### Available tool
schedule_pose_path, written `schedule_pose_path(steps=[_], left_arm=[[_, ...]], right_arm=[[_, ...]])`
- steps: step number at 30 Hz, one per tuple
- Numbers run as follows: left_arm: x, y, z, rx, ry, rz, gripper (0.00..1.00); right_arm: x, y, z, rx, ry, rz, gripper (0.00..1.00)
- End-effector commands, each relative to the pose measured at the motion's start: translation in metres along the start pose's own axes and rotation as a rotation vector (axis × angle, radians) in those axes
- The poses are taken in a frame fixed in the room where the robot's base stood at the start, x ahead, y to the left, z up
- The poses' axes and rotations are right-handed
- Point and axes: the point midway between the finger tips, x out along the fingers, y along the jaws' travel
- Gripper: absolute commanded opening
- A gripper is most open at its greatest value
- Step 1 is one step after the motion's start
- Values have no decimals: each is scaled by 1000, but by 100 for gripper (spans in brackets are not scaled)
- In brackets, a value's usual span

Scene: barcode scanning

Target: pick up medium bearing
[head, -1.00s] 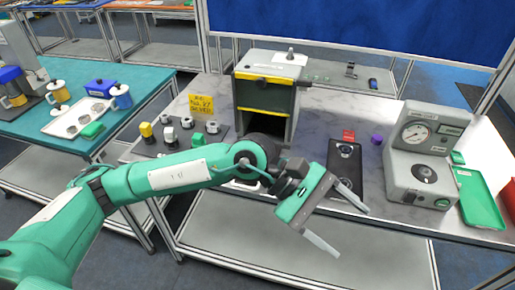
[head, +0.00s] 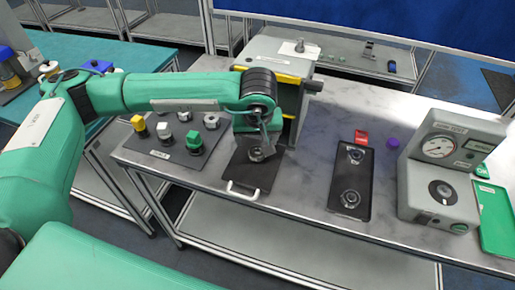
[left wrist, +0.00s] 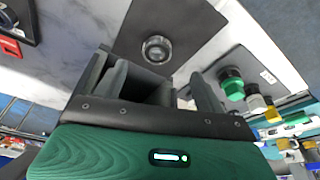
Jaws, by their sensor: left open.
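A small round metal bearing (head: 257,154) lies on a black tray (head: 243,176) with a white handle, in front of the grey box. In the left wrist view this bearing (left wrist: 157,49) sits on the dark tray surface, just beyond the fingers. My left gripper (head: 262,141) points down over the tray and partly hides the bearing in the head view. In the left wrist view, my left gripper (left wrist: 155,82) is open and empty, its fingers spread either side. Two more ring-shaped bearings, one at the back (head: 355,155) and one at the front (head: 349,198), lie on a black plate (head: 350,178) further right. My right gripper is not in view.
The grey and yellow box (head: 270,52) stands behind my gripper. A dark mat (head: 165,160) with several colored-top pieces lies left. A grey gauge machine (head: 450,165) and green tray (head: 494,218) stand right. The marble tabletop (head: 305,165) is clear between tray and plate.

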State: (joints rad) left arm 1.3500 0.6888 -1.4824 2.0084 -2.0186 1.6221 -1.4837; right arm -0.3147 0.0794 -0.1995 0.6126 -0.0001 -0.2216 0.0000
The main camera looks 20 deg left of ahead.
Motion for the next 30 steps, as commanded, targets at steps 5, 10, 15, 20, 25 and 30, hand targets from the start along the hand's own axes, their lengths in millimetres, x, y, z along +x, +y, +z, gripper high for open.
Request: schedule_pose_path(steps=[5,10,15,20,25,30], left_arm=[[25,0,0,-1,-3,0,72],[34,1,-1,-1,-3,0,72],[52,2,-5,-1,-4,-1,72],[75,2,-6,-2,-4,0,72],[84,2,-6,0,-1,1,72],[85,2,-6,0,-1,2,70]], right_arm=[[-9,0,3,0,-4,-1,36],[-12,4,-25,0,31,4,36],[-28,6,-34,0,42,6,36],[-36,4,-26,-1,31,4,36],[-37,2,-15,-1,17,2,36],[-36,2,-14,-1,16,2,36]])
